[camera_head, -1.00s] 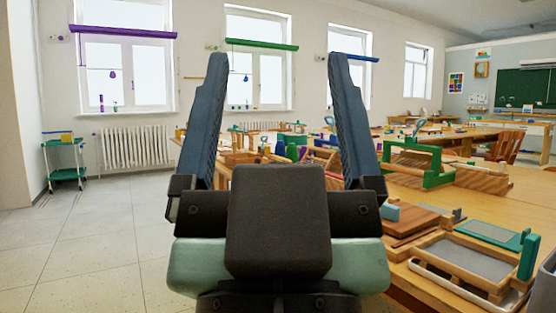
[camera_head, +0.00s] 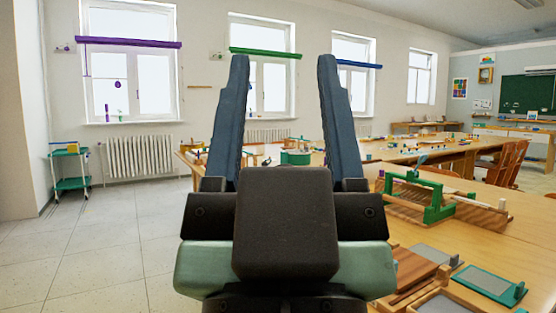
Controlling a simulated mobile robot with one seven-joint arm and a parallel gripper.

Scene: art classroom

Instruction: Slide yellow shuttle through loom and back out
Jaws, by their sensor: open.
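My gripper (camera_head: 283,62) is open and empty, its two dark blue fingers pointing up in the middle of the view. No yellow shuttle can be made out for certain. A green-framed wooden device (camera_head: 436,206), possibly the loom, stands on the wooden table to the right of my gripper, apart from it. Its slot or passage is too small to tell. My gripper hides part of the table behind it.
Wooden boards and a teal-framed tray (camera_head: 490,281) lie on the near table (camera_head: 520,232) at right. A teal cart (camera_head: 72,184) with a small yellow item stands far left. The left floor is clear.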

